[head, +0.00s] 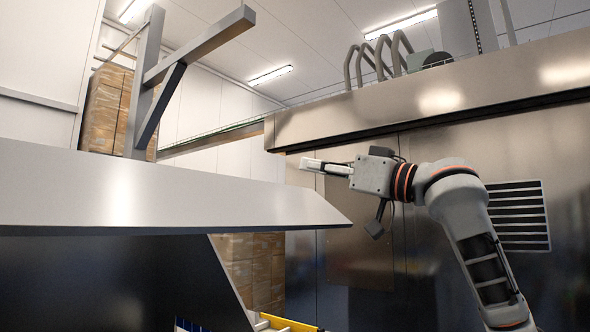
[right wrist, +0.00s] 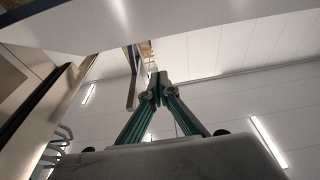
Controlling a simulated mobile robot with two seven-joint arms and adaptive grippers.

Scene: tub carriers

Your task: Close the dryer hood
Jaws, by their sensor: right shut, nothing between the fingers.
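A wide brushed-metal panel, which looks like the dryer hood (head: 150,195), spans the left of the head view, with a dark face below its front edge. I cannot tell how far open it is. My right gripper (head: 308,164) is near the right end of this panel, a little above its sloping end in the picture. Its fingers are shut and empty. In the right wrist view the fingertips of the right gripper (right wrist: 157,84) meet below a pale flat panel (right wrist: 210,12), apart from it in the picture. My left gripper is not in view.
A large steel machine (head: 390,225) with a vent grille (head: 517,215) stands behind my right arm. A metal post with beams (head: 145,85) rises behind the panel. Stacked cartons (head: 250,268) and a yellow bar (head: 288,322) show beneath it.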

